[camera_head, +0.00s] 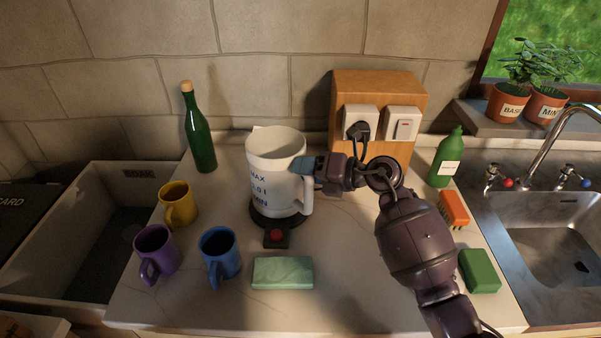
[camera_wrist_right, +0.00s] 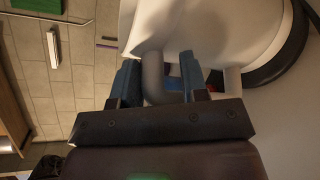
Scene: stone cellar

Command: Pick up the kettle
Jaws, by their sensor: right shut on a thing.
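The white kettle (camera_head: 272,185) with blue MAX and MIN lettering stands upright at the middle of the counter. Its round dark base (camera_head: 277,219) with a red button is beneath it. My right gripper (camera_head: 310,167) reaches in from the right at the kettle's handle side, shut on the handle. In the right wrist view my right gripper (camera_wrist_right: 163,85) has its two blue fingers on either side of the white handle (camera_wrist_right: 153,78), with the kettle body (camera_wrist_right: 205,25) just beyond. Whether the kettle has left its base is hard to tell. My left gripper is not in view.
Yellow (camera_head: 178,206), purple (camera_head: 156,253) and blue (camera_head: 220,256) mugs stand left of the kettle. A green bottle (camera_head: 199,135) stands behind them. A pale green block (camera_head: 283,273) lies in front. A wooden socket box (camera_head: 378,90) is behind, a green soap bottle (camera_head: 447,160) to the right.

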